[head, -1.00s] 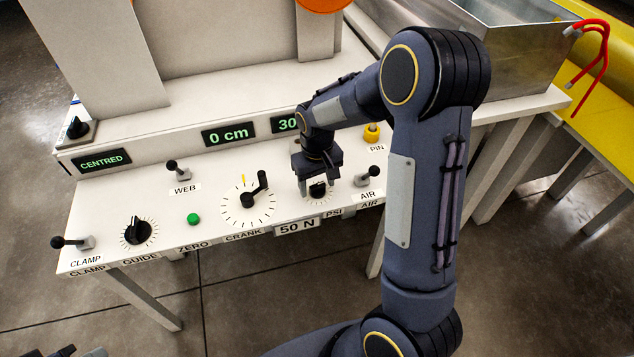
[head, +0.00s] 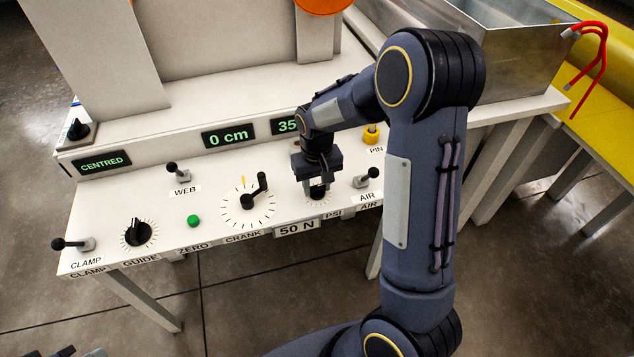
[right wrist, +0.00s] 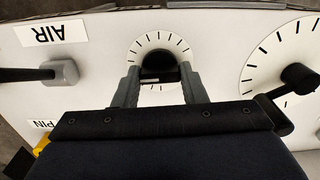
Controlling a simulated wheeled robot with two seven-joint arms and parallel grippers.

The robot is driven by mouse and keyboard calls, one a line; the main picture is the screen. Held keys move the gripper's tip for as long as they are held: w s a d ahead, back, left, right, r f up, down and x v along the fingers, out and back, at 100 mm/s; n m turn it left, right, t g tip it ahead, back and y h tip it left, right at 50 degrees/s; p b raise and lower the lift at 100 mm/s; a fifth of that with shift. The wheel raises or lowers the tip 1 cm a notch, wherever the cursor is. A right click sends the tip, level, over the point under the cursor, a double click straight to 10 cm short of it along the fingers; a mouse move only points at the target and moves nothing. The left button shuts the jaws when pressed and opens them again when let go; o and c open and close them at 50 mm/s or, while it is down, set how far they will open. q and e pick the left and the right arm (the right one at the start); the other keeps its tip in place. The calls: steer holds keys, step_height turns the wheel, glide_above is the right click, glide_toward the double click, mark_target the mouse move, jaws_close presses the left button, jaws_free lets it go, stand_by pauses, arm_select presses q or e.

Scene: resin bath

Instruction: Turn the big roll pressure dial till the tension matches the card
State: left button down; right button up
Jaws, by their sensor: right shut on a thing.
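The black pressure dial (head: 318,193), at the PSI label, sits on the white panel right of the crank. My right gripper (head: 317,186) comes down from above and is shut on its knob. In the right wrist view, the two grey fingers (right wrist: 160,78) stand on either side of the black knob (right wrist: 159,60), inside a ring of tick marks. The card (head: 297,228) reads 50 N. The tension display (head: 286,125) shows 35, its right part hidden by my arm. A small dark and grey piece at the bottom left edge seems to be my left gripper (head: 66,352).
The crank (head: 254,193) stands close left of the dial, the AIR lever (head: 368,177) close right. The yellow PIN knob (head: 371,134) is behind. Farther left are a green ZERO button (head: 193,221), the GUIDE knob (head: 138,232) and the CLAMP lever (head: 72,243).

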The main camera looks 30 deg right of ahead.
mark_target(317, 186)
steer(key=m+p, duration=0.1)
steer(key=m, duration=0.4)
steer(key=shift+r+p, duration=0.15)
steer(key=shift+p, duration=0.2)
steer(key=shift+m+p, duration=0.75)
steer(key=shift+m, duration=1.35)
steer(key=o, duration=1)
step_height(317, 186, up, 7)
steer(key=shift+r+p, duration=0.1)
steer(key=shift+p, duration=0.6)
steer(key=shift+r, duration=0.2)
